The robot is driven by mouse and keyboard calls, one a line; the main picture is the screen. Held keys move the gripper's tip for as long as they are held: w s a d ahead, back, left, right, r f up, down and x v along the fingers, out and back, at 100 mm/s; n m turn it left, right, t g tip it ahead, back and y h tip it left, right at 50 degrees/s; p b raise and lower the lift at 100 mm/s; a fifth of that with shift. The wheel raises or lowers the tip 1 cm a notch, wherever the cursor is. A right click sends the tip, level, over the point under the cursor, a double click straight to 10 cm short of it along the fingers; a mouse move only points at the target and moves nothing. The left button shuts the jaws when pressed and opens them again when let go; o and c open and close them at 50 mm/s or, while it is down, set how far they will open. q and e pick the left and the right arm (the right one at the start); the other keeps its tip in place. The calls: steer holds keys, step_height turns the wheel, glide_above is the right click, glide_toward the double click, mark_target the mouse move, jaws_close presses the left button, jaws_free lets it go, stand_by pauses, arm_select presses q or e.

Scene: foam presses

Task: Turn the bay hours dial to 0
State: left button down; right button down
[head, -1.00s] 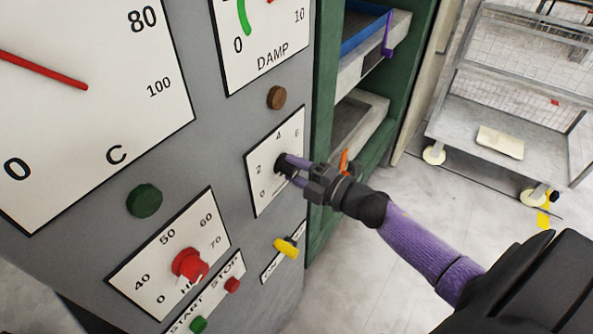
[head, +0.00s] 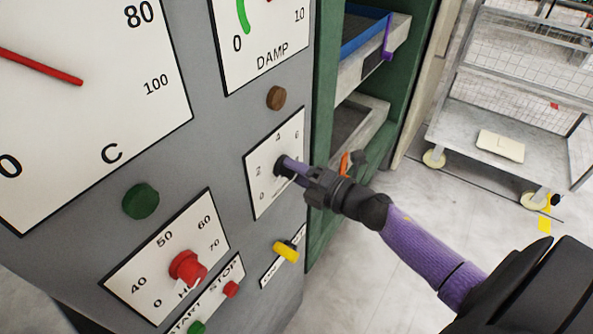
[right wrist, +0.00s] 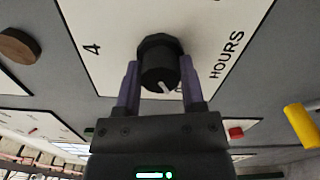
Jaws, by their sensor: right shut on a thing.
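The bay hours dial (head: 280,167) is a small black knob on a white plate (head: 263,205) marked 0, 2, 4 and 6. In the right wrist view the knob (right wrist: 158,62) sits in front of the word HOURS. Its white pointer line points down and slightly right there; the numeral beside it is mostly hidden by the gripper. My right gripper (head: 290,166) has its purple fingers on both sides of the knob and is shut on it. My left gripper is not in view.
A yellow switch (head: 286,251) and a red knob (head: 187,267) lie below the dial, a brown button (head: 276,98) above it. A green shelf frame (head: 325,130) stands close to the right. A grey cart (head: 462,135) is further back, with open floor before it.

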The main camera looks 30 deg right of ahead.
steer(key=shift+c, duration=1.9)
jaws_free()
steer(key=shift+o, duration=0.9)
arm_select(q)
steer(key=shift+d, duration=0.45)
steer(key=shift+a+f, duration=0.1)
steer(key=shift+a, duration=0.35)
arm_select(e)
steer(key=v, duration=1)
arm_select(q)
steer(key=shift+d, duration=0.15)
arm_select(e)
steer(key=shift+f, duration=0.15)
